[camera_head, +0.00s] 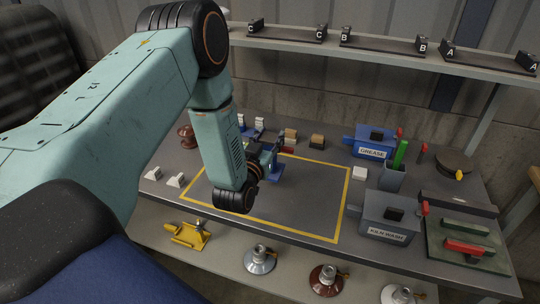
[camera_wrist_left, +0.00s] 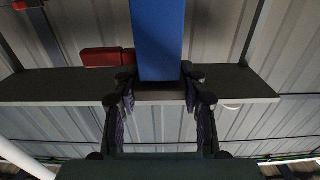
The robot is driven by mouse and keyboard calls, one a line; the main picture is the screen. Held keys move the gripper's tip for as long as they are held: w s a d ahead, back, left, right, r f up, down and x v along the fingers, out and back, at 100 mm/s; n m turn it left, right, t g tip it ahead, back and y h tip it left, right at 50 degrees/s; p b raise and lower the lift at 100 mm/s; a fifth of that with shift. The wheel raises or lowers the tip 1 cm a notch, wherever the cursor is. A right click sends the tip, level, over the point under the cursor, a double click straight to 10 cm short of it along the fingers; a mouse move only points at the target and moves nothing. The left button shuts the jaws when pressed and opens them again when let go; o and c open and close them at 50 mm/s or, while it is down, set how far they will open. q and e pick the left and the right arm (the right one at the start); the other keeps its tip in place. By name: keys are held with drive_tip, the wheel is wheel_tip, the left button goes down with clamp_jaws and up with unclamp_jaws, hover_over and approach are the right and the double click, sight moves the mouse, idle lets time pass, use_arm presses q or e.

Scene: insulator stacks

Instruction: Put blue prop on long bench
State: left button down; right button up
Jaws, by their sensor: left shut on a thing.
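My left gripper (camera_head: 266,160) is partly hidden behind its own wrist, over the back part of the yellow-outlined area. In the left wrist view its fingers (camera_wrist_left: 159,88) are closed on either side of the blue prop (camera_wrist_left: 158,40), a tall flat-sided piece. Some blue of the prop also shows at the gripper in the head view (camera_head: 276,173). I cannot tell whether the prop touches the surface below. The long bench (camera_head: 312,196) is the grey worktop with the yellow outline. My right gripper is not in view.
A blue GREASE box (camera_head: 372,149) and a grey KILN WASH box (camera_head: 386,225) stand on the right. Small white and tan blocks line the back and left. A shelf (camera_head: 385,56) runs behind. Several insulators sit below the front edge. The outlined area's front is clear.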

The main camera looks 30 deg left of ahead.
use_arm(q)
drive_tip(key=f, duration=0.2)
drive_tip(key=w+f, duration=0.1)
drive_tip(key=shift+a+f, duration=0.25)
drive_tip(key=shift+s+d+f, duration=0.2)
drive_tip(key=shift+f, duration=0.1)
drive_tip(key=shift+s+d+b, duration=0.1)
drive_tip(key=shift+s+b, duration=0.15)
drive_tip(key=shift+b, duration=0.05)
drive_tip(key=shift+w+a+f, duration=0.2)
drive_tip(key=shift+f, duration=0.1)
drive_tip(key=c, duration=0.9)
unclamp_jaws()
drive_tip(key=shift+w+f, duration=0.1)
drive_tip(key=shift+f, duration=0.05)
drive_tip(key=shift+c, duration=0.2)
drive_tip(key=shift+o, duration=1)
drive_tip(key=shift+s+d+r, duration=0.15)
drive_tip(key=shift+s+r, duration=0.15)
drive_tip(key=shift+w+f, duration=0.1)
drive_tip(key=shift+f, duration=0.2)
drive_tip(key=v, duration=1.2)
drive_tip(key=shift+r, duration=0.25)
